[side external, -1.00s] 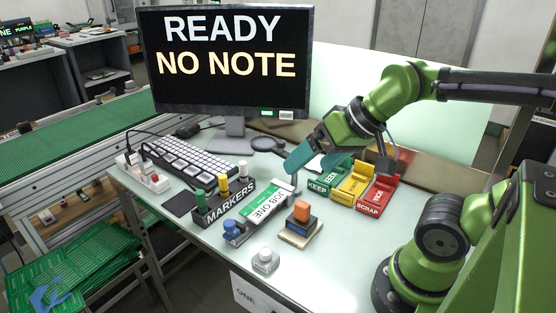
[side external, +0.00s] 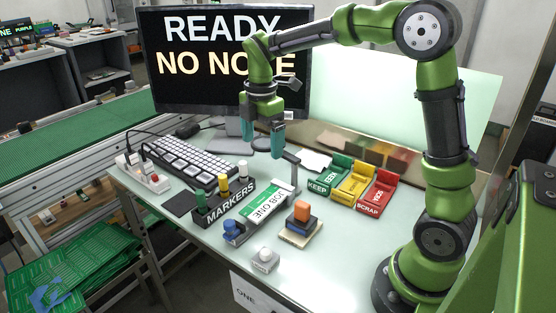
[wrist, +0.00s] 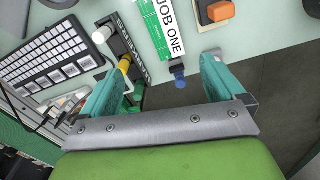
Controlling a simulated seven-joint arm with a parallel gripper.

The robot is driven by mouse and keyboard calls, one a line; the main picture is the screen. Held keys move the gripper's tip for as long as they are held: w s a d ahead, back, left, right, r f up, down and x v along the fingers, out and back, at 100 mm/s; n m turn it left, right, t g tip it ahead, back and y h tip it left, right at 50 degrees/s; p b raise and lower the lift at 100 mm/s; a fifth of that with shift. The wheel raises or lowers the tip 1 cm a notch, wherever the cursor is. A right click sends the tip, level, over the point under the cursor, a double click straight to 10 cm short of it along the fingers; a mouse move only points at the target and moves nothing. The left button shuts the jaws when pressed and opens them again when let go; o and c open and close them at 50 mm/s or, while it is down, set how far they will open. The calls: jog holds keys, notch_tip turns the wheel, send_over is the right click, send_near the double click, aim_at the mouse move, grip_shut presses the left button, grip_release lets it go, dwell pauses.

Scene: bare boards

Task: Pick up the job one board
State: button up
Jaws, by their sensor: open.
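The job one board (side external: 268,201) lies on the pale bench in the side view, green with a white label reading "JOB ONE". A blue clamp (side external: 234,231) is at its near end and a grey upright post (side external: 294,172) stands at its far end. The wrist view shows the board (wrist: 157,22) at the top centre, with a blue-tipped part (wrist: 179,78) at its lower end. My gripper (side external: 263,140) points down above the bench, behind and above the board. Its teal fingers are apart, with nothing held between them in the wrist view (wrist: 166,66).
The markers rack (side external: 230,202) stands close left of the board. A block stack with an orange top (side external: 301,212) is close right. Keep (side external: 322,183), yellow (side external: 352,186) and scrap (side external: 376,195) trays stand farther right. A keyboard (side external: 185,160) and monitor (side external: 170,60) are behind.

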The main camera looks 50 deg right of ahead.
jog(key=n, duration=0.2)
send_near(265, 202)
notch_tip(265, 202, down, 8)
jog(key=shift+w+r, duration=0.15)
jog(key=c, duration=1.2)
